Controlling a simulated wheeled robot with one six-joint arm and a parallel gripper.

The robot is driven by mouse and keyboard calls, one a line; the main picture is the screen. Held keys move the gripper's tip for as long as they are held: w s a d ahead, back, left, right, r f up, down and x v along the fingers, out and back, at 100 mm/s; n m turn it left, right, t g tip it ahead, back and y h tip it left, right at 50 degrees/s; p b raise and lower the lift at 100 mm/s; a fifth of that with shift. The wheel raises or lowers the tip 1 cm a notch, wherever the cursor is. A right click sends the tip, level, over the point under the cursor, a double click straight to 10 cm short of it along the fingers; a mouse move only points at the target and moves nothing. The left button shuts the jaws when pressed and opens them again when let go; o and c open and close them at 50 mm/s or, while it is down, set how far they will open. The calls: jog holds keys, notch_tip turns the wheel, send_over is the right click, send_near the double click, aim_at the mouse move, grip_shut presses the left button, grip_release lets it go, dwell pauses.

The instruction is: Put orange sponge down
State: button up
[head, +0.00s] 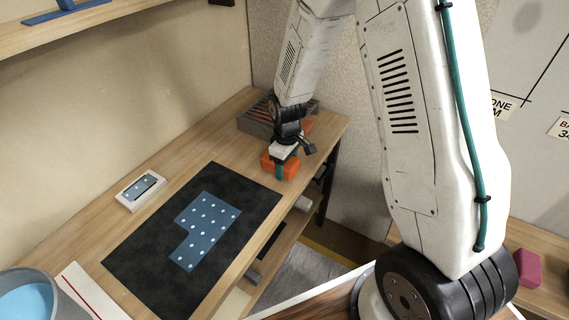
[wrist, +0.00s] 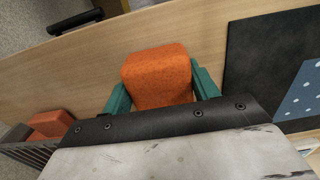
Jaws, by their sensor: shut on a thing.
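The orange sponge (head: 287,166) is at the far right part of the wooden bench, between the dark mat and a slatted tray. In the wrist view the orange sponge (wrist: 158,76) sits between the two teal fingers of my gripper (wrist: 162,92), which is shut on it. In the head view my gripper (head: 281,170) points down at the bench top. The sponge is at or very close to the wood; I cannot tell whether it touches.
A grey slatted tray (head: 257,124) holding another orange block (wrist: 51,122) stands behind the gripper. The dark mat (head: 149,246) carries a blue dotted sheet (head: 208,222). A small white box (head: 140,191) and a bucket (head: 57,293) are left. Bare wood surrounds the sponge.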

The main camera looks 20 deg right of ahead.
jog(key=shift+a+f, duration=0.1)
jog(key=shift+a, duration=0.1)
jog(key=shift+f, duration=0.2)
